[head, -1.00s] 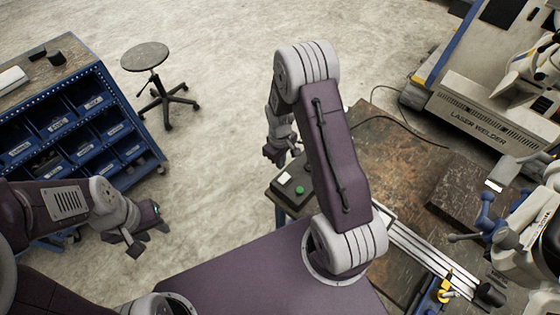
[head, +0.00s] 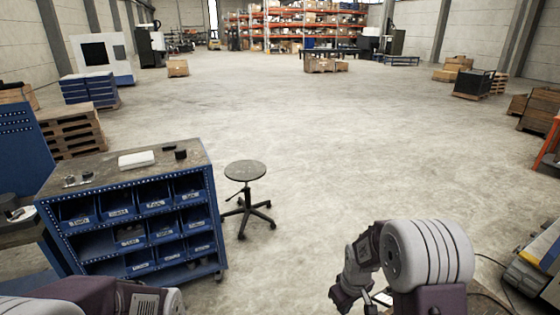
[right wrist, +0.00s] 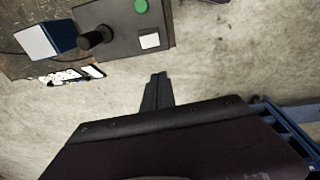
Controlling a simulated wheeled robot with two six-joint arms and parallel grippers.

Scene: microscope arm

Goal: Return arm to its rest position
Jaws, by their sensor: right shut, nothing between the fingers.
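My right gripper (right wrist: 158,76) shows in the right wrist view with its dark fingers together and nothing between them, over bare floor. A dark control box (right wrist: 122,38) with a green button (right wrist: 141,6) lies beyond the fingertips at the upper left, apart from them. In the head view my right arm is folded at the bottom right, and its fingertips cannot be made out. Part of my left arm shows at the bottom left, but its gripper is out of the picture. No microscope can be made out in either current view.
A blue bin cabinet (head: 143,268) stands at the left in the head view, with a round stool (head: 246,171) beside it. Open concrete floor lies beyond. Orange shelving (head: 290,30) stands at the far wall. Wooden crates (head: 547,98) stand at the right.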

